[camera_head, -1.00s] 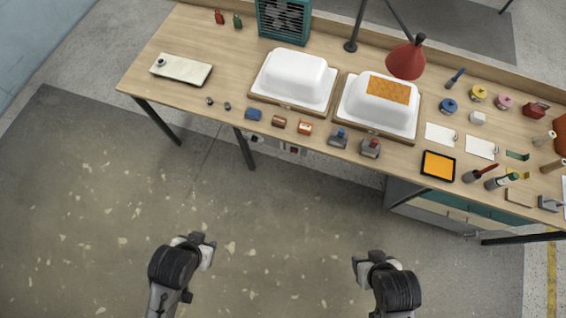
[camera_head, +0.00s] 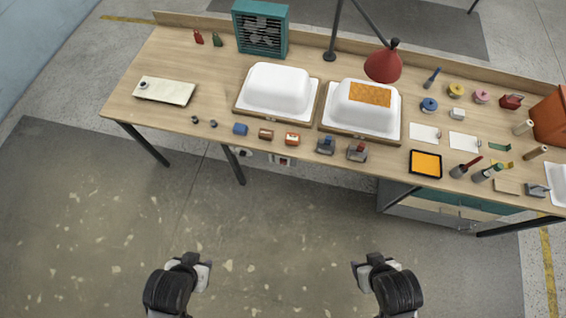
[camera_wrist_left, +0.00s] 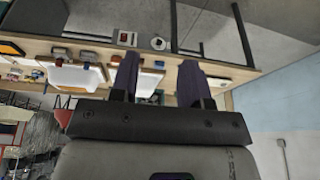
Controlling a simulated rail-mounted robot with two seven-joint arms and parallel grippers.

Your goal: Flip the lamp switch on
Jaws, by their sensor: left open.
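The red lamp shade (camera_head: 383,64) hangs from a dark arm over the back of the workbench. The lamp's dark foot (camera_head: 330,57) stands near the back edge. A small box with a red switch (camera_head: 284,161) is mounted below the front edge of the bench; it also shows in the left wrist view (camera_wrist_left: 124,38). Whether the switch is on is too small to tell. My left gripper (camera_head: 203,275) is open and empty, over the floor well in front of the bench. Its two fingers (camera_wrist_left: 157,80) stand apart in the wrist view. My right gripper (camera_head: 358,274) is also away from the bench; its jaws are unclear.
A round socket (camera_head: 243,152) sits left of the switch box, near a bench leg (camera_head: 232,165). Two white tub shells (camera_head: 277,88) (camera_head: 362,121) and several small tools lie on the bench (camera_head: 210,85). The floor (camera_head: 270,225) between my grippers and the bench is clear.

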